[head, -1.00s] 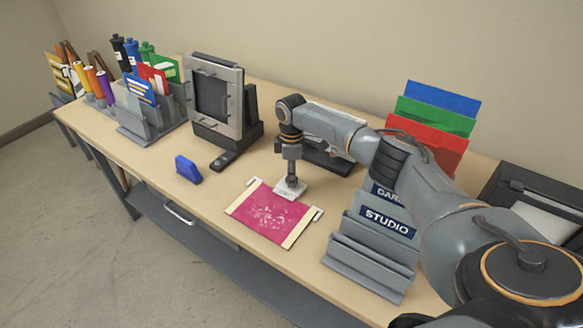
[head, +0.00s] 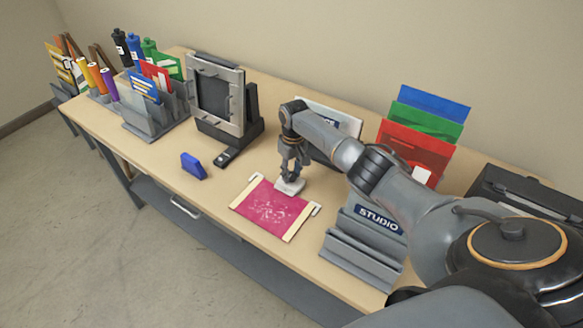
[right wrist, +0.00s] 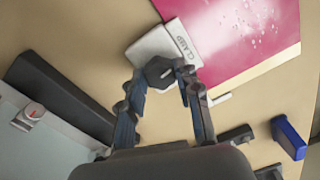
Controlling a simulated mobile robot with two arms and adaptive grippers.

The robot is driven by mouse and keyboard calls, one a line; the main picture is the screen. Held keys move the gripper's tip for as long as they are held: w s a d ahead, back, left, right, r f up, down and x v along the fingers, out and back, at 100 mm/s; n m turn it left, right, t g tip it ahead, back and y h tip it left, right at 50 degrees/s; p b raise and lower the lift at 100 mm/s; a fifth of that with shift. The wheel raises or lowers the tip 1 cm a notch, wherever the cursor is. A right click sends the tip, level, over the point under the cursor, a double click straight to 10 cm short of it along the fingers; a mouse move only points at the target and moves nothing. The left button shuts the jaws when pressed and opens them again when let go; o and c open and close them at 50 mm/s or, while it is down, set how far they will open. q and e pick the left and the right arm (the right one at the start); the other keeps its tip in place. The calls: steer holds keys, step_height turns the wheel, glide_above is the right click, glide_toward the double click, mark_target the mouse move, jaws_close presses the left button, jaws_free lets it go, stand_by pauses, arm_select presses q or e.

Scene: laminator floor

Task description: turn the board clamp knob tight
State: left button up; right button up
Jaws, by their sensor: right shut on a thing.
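The clamp (head: 290,187) is a pale block on the far edge of a magenta board (head: 268,211) with cream strips along its sides. In the right wrist view the block, lettered CLAMP (right wrist: 163,45), overlaps the magenta board (right wrist: 235,30). Its dark faceted knob (right wrist: 160,72) stands on the block. My right gripper (head: 290,178) points down at the clamp and is shut on the knob, with a finger at each side in the right wrist view (right wrist: 165,82). The gripper mostly hides the knob in the head view. My left gripper is not in view.
A blue block (head: 193,166) lies left of the board. A grey stepped rack with a STUDIO sign (head: 378,219) stands close at the right, under my right arm. The bench top between the blue block and board is clear.

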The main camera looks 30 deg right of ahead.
mark_target(293, 174)
steer(key=shift+m+p, duration=0.4)
steer(key=shift+m, duration=0.5)
steer(key=o, duration=1.2)
steer(key=shift+c, duration=0.2)
steer(key=shift+r, duration=0.2)
step_height(293, 174, up, 12)
steer(key=shift+d+f, duration=0.2)
steer(key=shift+d, duration=0.05)
steer(key=shift+f, duration=0.1)
